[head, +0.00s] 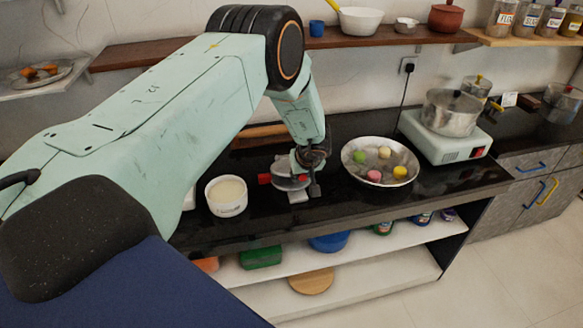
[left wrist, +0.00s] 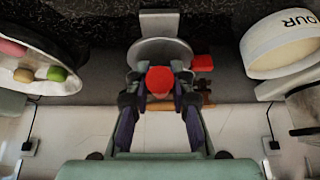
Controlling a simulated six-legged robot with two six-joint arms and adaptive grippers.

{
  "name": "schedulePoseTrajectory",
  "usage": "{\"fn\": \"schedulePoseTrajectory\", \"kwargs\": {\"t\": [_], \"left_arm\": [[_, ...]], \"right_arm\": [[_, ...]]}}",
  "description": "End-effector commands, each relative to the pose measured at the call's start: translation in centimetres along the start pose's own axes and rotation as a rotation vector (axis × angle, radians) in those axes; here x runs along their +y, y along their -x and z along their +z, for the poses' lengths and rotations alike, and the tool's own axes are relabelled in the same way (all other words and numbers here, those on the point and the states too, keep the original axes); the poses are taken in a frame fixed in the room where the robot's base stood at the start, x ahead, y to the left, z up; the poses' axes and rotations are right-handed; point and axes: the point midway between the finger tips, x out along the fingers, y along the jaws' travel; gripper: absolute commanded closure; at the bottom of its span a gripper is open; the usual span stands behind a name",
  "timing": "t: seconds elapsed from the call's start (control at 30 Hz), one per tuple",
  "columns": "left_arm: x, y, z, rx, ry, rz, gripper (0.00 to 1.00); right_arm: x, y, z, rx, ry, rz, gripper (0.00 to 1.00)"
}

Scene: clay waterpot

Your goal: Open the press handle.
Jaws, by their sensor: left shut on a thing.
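A metal press (head: 290,184) with round plates stands on the black counter, between a white bowl and a wide pan of coloured balls. It also shows in the left wrist view (left wrist: 160,50), with a flat grey tab beyond its round plate. The red tip of its handle (left wrist: 160,80) sits between the fingers of my left gripper (left wrist: 160,84), which is shut on it. A second red part (left wrist: 203,63) shows beside the plate. In the head view my left gripper (head: 309,170) reaches down over the press and hides part of it. My right gripper is not in view.
The white bowl (head: 226,195) is close on the left of the press. The pan of balls (head: 381,147) is close on the right. A stove with a pot (head: 451,112) stands farther right. The counter's front edge is just before the press, above open shelves.

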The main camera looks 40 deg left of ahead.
Motion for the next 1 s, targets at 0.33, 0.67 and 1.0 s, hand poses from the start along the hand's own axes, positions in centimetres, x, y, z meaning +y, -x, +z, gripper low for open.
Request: {"fn": "schedulePoseTrajectory", "kwargs": {"t": [0.33,0.67,1.0], "left_arm": [[0.1,0.5,-0.6,0.002,-0.001,0.001,0.90],[0.1,1.4,-2.0,0.002,0.001,0.001,0.90],[0.0,2.2,-3.6,0.002,0.001,0.001,0.89]], "right_arm": [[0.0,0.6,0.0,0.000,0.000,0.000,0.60],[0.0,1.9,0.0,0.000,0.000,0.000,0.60],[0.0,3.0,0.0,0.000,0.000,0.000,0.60]]}}
